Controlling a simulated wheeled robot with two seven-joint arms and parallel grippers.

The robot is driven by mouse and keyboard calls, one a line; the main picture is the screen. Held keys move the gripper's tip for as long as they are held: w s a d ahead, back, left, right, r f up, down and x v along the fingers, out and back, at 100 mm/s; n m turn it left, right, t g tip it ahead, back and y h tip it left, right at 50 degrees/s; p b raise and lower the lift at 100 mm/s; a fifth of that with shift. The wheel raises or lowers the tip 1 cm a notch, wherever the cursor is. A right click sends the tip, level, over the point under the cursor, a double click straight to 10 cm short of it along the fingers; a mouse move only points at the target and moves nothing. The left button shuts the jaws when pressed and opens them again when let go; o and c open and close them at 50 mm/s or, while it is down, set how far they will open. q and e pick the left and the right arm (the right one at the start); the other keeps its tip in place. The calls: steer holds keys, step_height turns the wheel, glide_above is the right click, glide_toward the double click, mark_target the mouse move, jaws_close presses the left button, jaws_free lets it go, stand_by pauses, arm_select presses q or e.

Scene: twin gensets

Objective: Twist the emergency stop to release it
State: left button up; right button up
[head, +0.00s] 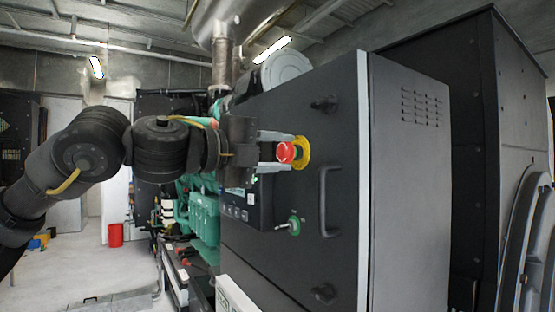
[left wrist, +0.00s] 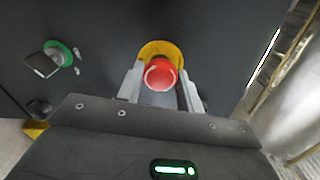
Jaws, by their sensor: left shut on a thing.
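The emergency stop is a red mushroom button (head: 286,152) on a yellow round base (head: 303,153), on the dark front of the control cabinet (head: 345,100). My left gripper (head: 283,151) reaches in from the left in the head view, with one finger above and one below the red button. In the left wrist view the red button (left wrist: 160,74) sits between the two pale fingers (left wrist: 160,88), in front of the yellow base (left wrist: 162,50). The gripper is shut on the button. My right gripper is in neither view.
A green-ringed key switch (head: 294,225) and a small display panel (head: 243,205) sit below the button. A door handle (head: 328,201) stands out to its right, with latches above and below. A green engine (head: 200,215) and a red bucket (head: 115,235) are behind at left.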

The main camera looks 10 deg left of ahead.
arm_select(q)
steer(key=shift+f+m+b, duration=0.1)
steer(key=shift+m+b, duration=0.35)
steer(key=shift+m, duration=0.75)
steer(key=shift+m+b, duration=0.35)
steer(key=shift+m, duration=1.05)
steer(key=o, duration=1)
